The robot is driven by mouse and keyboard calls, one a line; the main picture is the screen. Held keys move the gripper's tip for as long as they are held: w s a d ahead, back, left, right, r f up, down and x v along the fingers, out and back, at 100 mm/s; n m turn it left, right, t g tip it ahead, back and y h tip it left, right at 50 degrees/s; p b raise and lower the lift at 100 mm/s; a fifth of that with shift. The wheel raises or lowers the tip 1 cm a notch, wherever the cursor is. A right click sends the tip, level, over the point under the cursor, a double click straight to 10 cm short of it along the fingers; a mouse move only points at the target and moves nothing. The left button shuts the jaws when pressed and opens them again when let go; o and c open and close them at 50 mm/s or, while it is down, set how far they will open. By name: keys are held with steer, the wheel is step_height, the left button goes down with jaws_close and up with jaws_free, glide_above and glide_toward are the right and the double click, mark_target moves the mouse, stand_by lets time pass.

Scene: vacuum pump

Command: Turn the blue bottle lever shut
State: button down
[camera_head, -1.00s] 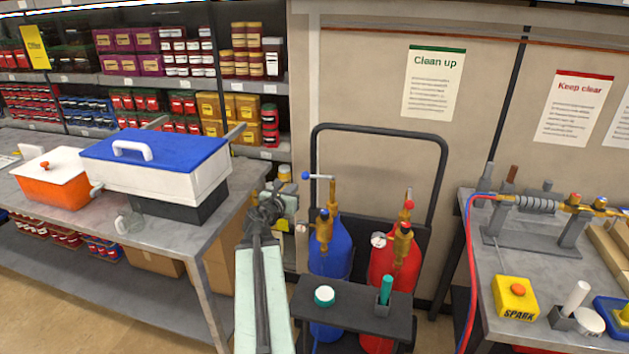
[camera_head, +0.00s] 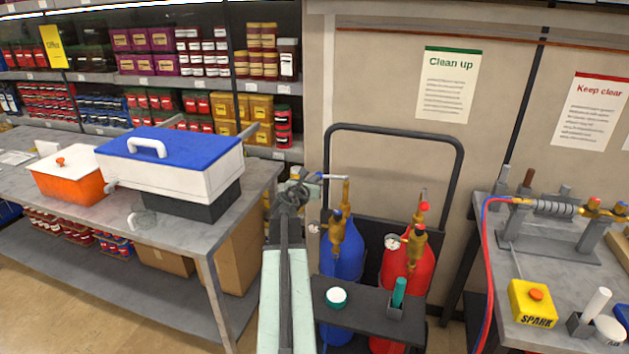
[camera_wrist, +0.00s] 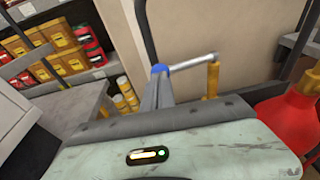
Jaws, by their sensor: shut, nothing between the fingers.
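The blue bottle (camera_head: 343,250) stands upright in the cart, with brass fittings on top. Its lever (camera_head: 336,177) is a silver bar reaching left from a brass stem. In the wrist view the lever (camera_wrist: 190,63) ends in a blue knob (camera_wrist: 161,69), and its other end meets the brass stem (camera_wrist: 212,80). My gripper (camera_head: 308,178) is shut and empty at the knob end of the lever. In the wrist view the shut fingers (camera_wrist: 158,87) line up with the knob and partly cover it. I cannot tell whether they touch it.
A red bottle (camera_head: 408,262) stands right of the blue one. The cart's dark handle (camera_head: 393,131) arches behind both. Benches stand left (camera_head: 95,222) and right (camera_head: 520,262).

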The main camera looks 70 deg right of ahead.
steer(key=shift+w+d, duration=0.1)
steer(key=shift+w+d, duration=0.45)
steer(key=shift+d, duration=0.35)
